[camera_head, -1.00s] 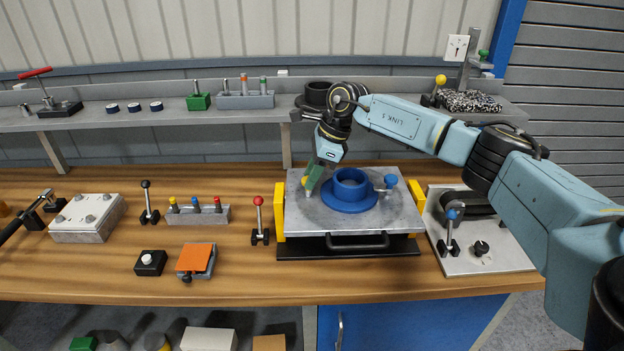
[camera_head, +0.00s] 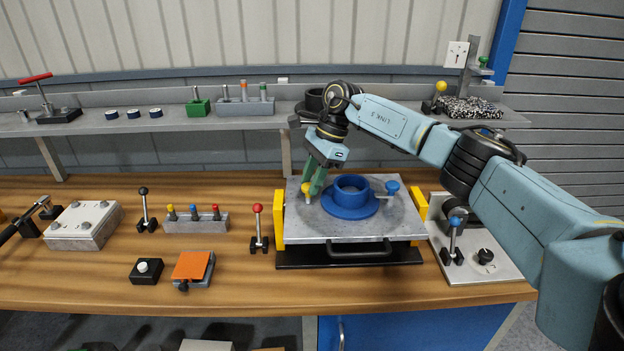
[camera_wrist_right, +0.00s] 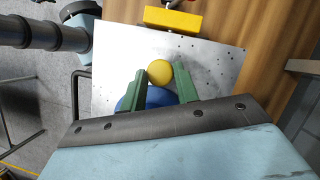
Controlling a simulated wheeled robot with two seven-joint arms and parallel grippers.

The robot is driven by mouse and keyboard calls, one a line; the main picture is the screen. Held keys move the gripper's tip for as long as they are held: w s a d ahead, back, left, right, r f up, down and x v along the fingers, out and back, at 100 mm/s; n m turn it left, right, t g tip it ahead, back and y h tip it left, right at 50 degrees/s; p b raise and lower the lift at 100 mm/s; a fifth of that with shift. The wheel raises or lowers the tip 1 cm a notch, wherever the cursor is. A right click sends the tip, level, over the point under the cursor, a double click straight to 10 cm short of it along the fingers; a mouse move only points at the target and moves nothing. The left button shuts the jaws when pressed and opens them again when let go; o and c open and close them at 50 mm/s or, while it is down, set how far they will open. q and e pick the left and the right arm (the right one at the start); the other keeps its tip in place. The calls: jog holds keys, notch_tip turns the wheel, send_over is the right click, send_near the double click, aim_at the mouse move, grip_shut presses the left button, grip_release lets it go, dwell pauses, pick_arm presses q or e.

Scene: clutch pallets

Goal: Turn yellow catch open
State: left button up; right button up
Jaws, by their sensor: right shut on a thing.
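The yellow catch (camera_head: 307,188) is a round yellow knob on a short metal stem at the left of the grey plate (camera_head: 300,225), beside the blue ring (camera_head: 350,205). My right gripper (camera_head: 313,186) reaches down to it from above, its green fingers at the knob. In the right wrist view the yellow knob (camera_wrist_right: 160,72) sits between the two fingertips (camera_wrist_right: 161,78), and the gripper is shut on it. A blue knob (camera_head: 392,187) stands on the right side of the ring. My left gripper is not in view.
Yellow blocks (camera_head: 278,218) flank the plate, and a dark handle (camera_head: 358,249) is at its front. A red-knobbed lever (camera_head: 258,230) stands to the left. A panel with a blue-knobbed lever (camera_head: 456,238) lies to the right, below my right arm. A shelf (camera_head: 350,115) runs behind.

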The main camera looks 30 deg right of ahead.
jog(key=o, duration=1)
jog(key=shift+c, duration=0.2)
jog(key=shift+r, duration=0.1)
jog(key=v, duration=1.3)
